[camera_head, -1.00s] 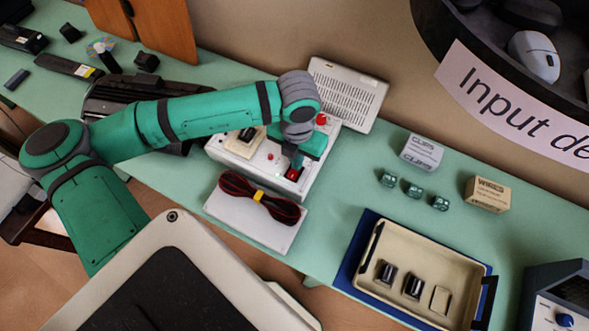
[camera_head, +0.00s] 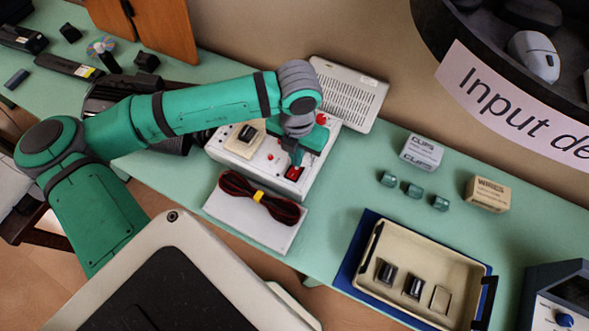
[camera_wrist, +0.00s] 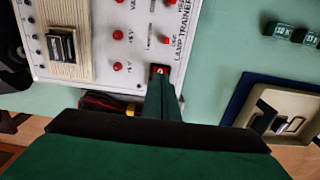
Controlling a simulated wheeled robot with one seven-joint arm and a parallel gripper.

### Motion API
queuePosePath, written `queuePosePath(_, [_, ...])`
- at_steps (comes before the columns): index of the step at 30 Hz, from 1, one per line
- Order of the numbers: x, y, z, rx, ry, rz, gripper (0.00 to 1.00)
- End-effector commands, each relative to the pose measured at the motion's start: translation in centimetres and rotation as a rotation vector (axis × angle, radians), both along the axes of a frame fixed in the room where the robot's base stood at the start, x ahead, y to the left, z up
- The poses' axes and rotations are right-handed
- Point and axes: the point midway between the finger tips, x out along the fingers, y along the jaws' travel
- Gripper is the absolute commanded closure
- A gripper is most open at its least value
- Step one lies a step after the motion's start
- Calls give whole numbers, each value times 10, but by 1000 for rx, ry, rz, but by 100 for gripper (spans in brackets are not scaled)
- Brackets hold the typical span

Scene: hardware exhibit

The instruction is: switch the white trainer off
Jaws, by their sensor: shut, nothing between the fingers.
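The white trainer (camera_head: 262,168) lies on the green bench, partly hidden under my arm. Its panel (camera_wrist: 140,52), with the words "LAMP TRAINER" and several red sockets, shows in the wrist view. A red rocker switch (camera_head: 294,174) sits near its front right corner. The switch also shows in the wrist view (camera_wrist: 159,69), partly covered by my fingers. My gripper (camera_head: 297,158) is shut and empty, with its tips at the switch. I cannot tell whether they touch it or which way the rocker is tilted.
A pale box with red-black leads (camera_head: 262,196) lies in front of the trainer. A vented white case (camera_head: 348,92) stands behind. To the right are small teal blocks (camera_head: 413,190), two cartons (camera_head: 487,194) and a cream tray (camera_head: 455,262). Bench between is clear.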

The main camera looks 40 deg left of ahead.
Motion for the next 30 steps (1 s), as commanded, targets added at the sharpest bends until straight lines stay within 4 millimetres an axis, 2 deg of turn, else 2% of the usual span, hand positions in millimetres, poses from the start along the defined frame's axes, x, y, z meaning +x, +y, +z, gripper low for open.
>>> queuePosePath(18, [0, 0, 40, 0, 0, 0, 100])
queuePosePath(30, [0, 0, 41, 0, 0, 0, 100])
